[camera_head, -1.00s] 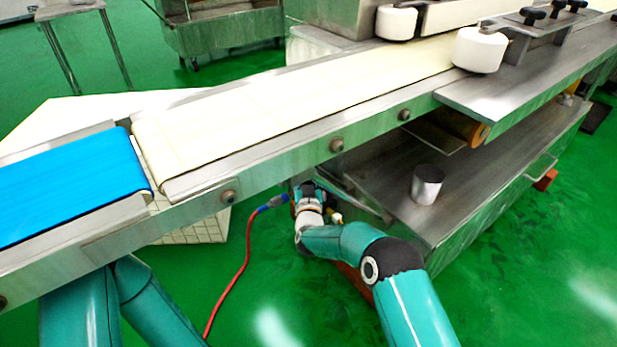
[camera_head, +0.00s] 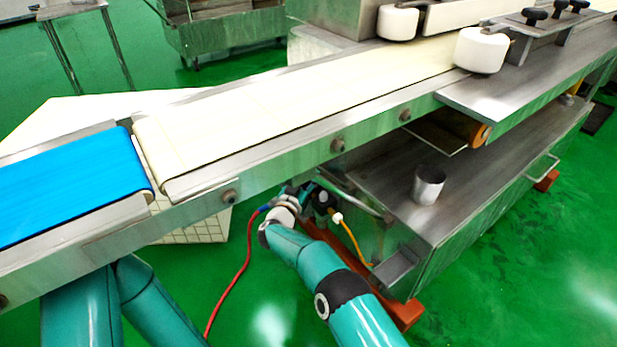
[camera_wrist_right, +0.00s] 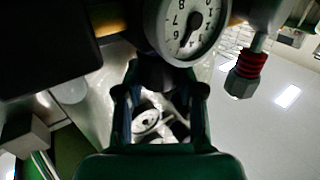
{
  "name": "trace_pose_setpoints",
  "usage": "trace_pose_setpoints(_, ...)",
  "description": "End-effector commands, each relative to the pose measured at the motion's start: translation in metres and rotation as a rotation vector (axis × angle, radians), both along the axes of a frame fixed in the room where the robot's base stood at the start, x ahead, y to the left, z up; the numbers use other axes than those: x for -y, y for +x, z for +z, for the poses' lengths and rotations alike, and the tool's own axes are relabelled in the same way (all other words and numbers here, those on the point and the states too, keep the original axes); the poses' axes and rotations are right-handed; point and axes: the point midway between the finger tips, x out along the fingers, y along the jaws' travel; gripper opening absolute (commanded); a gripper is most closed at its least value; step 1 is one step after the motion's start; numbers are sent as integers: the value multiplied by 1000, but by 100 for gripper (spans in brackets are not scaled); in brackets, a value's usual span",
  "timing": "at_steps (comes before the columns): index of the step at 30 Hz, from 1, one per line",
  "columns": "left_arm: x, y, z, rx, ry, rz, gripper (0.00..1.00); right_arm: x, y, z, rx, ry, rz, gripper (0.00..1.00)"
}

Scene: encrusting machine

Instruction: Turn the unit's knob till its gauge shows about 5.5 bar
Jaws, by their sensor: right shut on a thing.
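The pressure gauge (camera_wrist_right: 188,28) has a white dial at the top of the right wrist view, partly cut off by the frame. Its dark needle points down and slightly left, below the 6 side; the exact reading is too small to tell. The dark knob (camera_wrist_right: 157,72) is below the gauge, between the fingers of my right gripper (camera_wrist_right: 159,92), which is shut on it. In the head view the unit (camera_head: 322,200) is a small dark body under the conveyor edge, beside my right wrist. My left arm goes under the conveyor; its gripper is not in view.
The conveyor (camera_head: 300,100) with its blue belt (camera_head: 65,185) crosses above the unit. A red hose (camera_head: 240,255) and a yellow hose (camera_head: 350,238) run near it. A metal cup (camera_head: 428,185) stands on the lower shelf (camera_head: 465,170). A hex fitting (camera_wrist_right: 240,82) with a red ring hangs right of the gauge.

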Motion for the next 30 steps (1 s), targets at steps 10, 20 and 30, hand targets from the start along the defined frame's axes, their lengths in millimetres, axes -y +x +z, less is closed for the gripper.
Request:
trace_pose_setpoints(10, 0, 0, 0, 0, 0, 0, 0, -1, 0, 0, -1, 0, 2, 64)
trace_pose_setpoints(20, 0, 0, 1, 0, 0, 0, 0, -1, -1, 0, 0, 0, 1, 64)
trace_pose_setpoints(30, 0, 0, 1, 0, 0, 0, 0, -10, -22, 0, -2, 0, 3, 64)
